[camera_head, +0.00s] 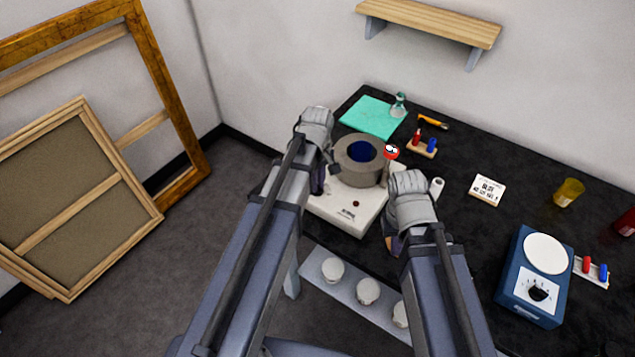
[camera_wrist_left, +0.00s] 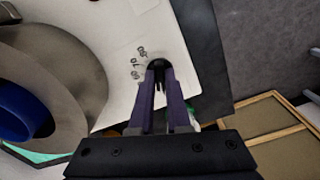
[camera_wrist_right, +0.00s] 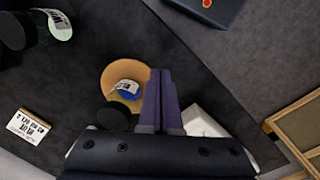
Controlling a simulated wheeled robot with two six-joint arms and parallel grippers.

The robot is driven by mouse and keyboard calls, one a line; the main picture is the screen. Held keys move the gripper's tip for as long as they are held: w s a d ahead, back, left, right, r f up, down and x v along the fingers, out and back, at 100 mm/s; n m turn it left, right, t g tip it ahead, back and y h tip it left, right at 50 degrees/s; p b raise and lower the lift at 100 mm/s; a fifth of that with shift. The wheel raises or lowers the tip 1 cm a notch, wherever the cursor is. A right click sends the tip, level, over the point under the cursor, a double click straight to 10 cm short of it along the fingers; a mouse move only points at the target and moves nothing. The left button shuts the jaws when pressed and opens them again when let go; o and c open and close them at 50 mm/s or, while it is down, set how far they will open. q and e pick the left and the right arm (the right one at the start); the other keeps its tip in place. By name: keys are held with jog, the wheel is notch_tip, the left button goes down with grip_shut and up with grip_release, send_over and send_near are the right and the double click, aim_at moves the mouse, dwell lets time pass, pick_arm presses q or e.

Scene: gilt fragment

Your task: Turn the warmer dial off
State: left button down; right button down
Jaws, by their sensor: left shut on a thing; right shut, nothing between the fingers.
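The warmer (camera_head: 340,214) is a white box with a thick grey ring (camera_head: 347,168) on top and a dark blue pot (camera_head: 362,151) inside it. It stands at the table's near left corner. In the head view my left gripper (camera_head: 318,182) is at the warmer's left side and hides the dial. My right gripper (camera_wrist_right: 158,85) is shut and empty.
A blue device (camera_head: 520,285) with a black dial stands at right. A printed card (camera_head: 487,190) and a teal mat (camera_head: 371,118) lie on the black table.

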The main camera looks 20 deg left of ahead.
pick_arm(q)
jog(key=shift+n, duration=0.6)
jog(key=c, duration=0.9)
grip_release()
jog(key=shift+r, duration=0.1)
pick_arm(e)
jog(key=shift+r, duration=0.1)
pick_arm(q)
notch_tip(320, 180, up, 8)
jog(key=p, duration=0.8)
jog(key=shift+f, duration=0.2)
pick_arm(e)
notch_tip(320, 180, up, 8)
jog(key=shift+f, duration=0.2)
